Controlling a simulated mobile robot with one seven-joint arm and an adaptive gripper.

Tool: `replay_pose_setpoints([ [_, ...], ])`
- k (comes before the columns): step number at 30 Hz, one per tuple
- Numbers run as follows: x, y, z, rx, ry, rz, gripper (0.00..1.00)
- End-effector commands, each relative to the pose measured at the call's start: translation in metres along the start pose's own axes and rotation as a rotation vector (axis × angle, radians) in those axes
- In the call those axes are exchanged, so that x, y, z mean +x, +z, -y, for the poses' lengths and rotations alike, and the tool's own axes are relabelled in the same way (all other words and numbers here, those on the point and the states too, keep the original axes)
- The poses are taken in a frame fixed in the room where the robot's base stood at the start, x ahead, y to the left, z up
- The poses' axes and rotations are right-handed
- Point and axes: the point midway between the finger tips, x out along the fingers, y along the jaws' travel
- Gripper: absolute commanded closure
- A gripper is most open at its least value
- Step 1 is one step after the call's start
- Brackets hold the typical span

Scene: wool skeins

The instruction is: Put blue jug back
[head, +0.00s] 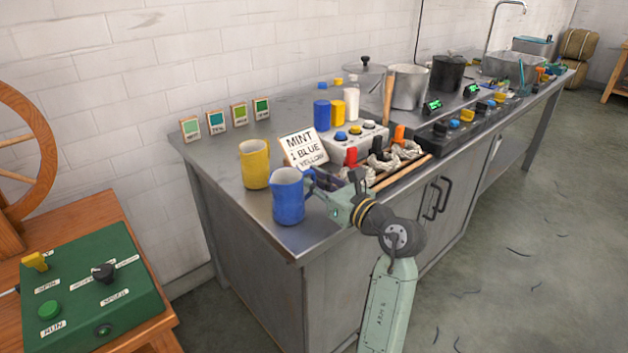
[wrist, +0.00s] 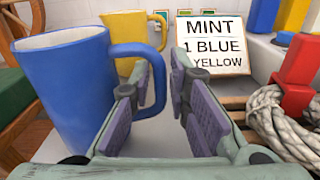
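The blue jug (head: 287,200) stands upright on the metal bench near its front left corner. In the wrist view the blue jug (wrist: 65,90) fills the left side, its handle pointing right. My gripper (head: 318,189) is at the handle side of the jug. In the wrist view my gripper (wrist: 163,95) has its fingers apart; the left finger overlaps the handle loop and the handle's outer bar shows between the fingers. I cannot tell whether a finger touches it. A yellow jug (head: 255,163) stands behind the blue one.
A card (head: 302,149) reading "MINT 1 BLUE YELLOW" stands behind my gripper. A tray of grey skeins (head: 380,163), a control box (head: 345,143) and colored bottles (head: 322,115) are to the right. Small color cards line the wall.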

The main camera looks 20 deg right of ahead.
Motion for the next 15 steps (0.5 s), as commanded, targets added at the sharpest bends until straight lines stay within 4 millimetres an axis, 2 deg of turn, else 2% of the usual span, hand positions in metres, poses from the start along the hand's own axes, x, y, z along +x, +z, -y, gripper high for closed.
replay_pose_setpoints([
  [4, 0.0, 0.0002, 0.0, 0.0, 0.0, 0.0, 0.72],
  [15, -0.0041, 0.003, 0.0006, 0.0, -0.002, 0.001, 0.72],
])
